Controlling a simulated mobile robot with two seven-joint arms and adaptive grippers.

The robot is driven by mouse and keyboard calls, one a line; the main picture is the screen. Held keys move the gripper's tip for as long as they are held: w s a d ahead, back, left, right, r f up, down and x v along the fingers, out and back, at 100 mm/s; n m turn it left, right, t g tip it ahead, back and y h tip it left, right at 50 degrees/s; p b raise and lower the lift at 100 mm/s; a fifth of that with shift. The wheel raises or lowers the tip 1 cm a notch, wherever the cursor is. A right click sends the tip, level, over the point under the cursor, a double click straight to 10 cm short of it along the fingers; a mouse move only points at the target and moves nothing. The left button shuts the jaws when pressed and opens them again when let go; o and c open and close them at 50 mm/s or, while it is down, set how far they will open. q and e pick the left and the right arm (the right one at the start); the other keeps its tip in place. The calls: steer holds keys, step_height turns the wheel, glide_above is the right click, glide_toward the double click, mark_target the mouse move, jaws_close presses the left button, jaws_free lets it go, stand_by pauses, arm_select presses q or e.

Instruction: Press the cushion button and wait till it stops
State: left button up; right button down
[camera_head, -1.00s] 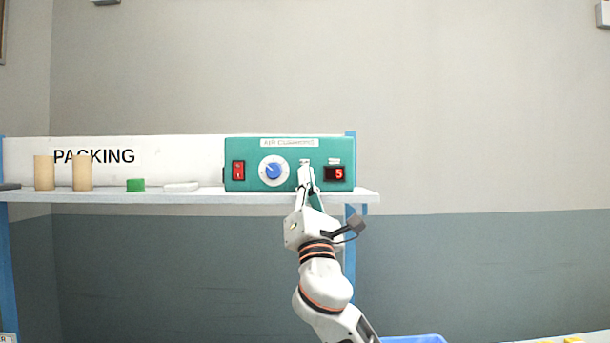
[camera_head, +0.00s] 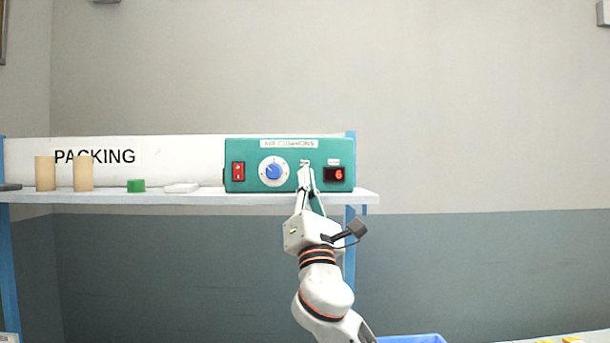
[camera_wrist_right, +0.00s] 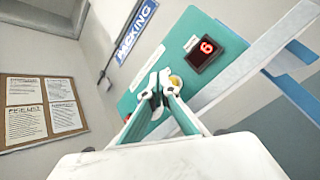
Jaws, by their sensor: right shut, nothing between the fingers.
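The teal air cushion machine (camera_head: 300,181) stands on the right end of the shelf. Its front has a red switch (camera_head: 238,171), a blue dial (camera_head: 273,171) and a red display (camera_head: 335,174) reading 6. My right gripper (camera_head: 305,170) is shut and empty, its tips at the panel between dial and display. In the right wrist view, the gripper tips (camera_wrist_right: 160,80) are beside a round yellowish button (camera_wrist_right: 176,81) with a pale rim. The fingers partly cover it, and I cannot tell if they touch it. My left gripper is not in view.
The white shelf (camera_head: 120,198) also holds two tan cylinders (camera_head: 45,173), a green block (camera_head: 136,186) and a flat white piece (camera_head: 181,188). A blue bin (camera_head: 412,339) shows at the bottom. A notice board (camera_wrist_right: 40,108) hangs on the wall.

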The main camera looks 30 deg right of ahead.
steer(key=s+a, duration=0.1)
steer(key=s+p, duration=0.1)
steer(key=s, duration=0.1)
steer(key=s+a+p, duration=0.1)
steer(key=shift+s+a, duration=0.15)
steer(key=shift+a, duration=0.2)
stand_by(0.9)
